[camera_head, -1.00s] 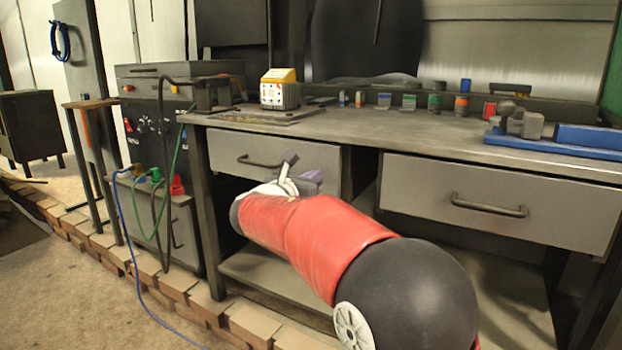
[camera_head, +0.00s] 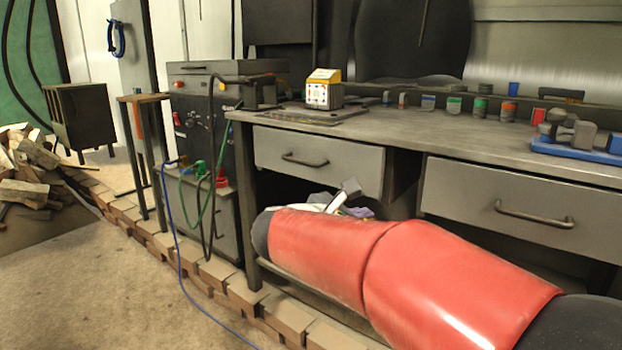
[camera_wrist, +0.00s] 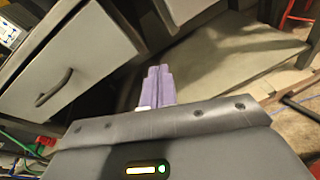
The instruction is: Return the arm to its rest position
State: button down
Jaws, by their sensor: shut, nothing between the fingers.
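My red arm reaches from the lower right across the front of the grey workbench (camera_head: 400,128) in the head view. My gripper (camera_head: 352,200) shows only in part beyond the arm, in front of the bench below the left drawer (camera_head: 335,168). In the wrist view the two purple fingers of my gripper (camera_wrist: 158,72) are together, with nothing between them. That view is tilted, and a drawer front with a handle (camera_wrist: 55,88) lies to the left of the fingers. I cannot tell the exact gap between the fingers and the bench.
A dark cabinet (camera_head: 205,120) with cables stands left of the bench, and a blue cable (camera_head: 180,270) runs over the floor. A low brick edging (camera_head: 210,275) passes along the bench. The sandy floor (camera_head: 110,290) at left is clear. Wood pieces (camera_head: 30,170) lie farther left.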

jog(key=s+d+f+m+g+y+p, duration=0.1)
jog(key=s+d+f+m+g+y, duration=0.2)
jog(key=s+m, duration=0.35)
jog(key=s+d+f+m+g+y+p, duration=0.1)
jog(key=s+d+f+m+g+p, duration=0.1)
jog(key=s+d+m, duration=0.5)
jog(key=s+a+f+m+y+p, duration=0.1)
jog(key=s+a+f+m+y, duration=0.1)
jog(key=s+m, duration=0.3)
jog(key=s+a+f+m+y, duration=0.2)
jog(key=s+a+m+y, duration=0.1)
jog(key=s, duration=0.4)
jog(key=shift+s+a+m+y+p, duration=0.3)
jog(key=shift+m+y+p, duration=0.1)
jog(key=shift+m+y, duration=0.6)
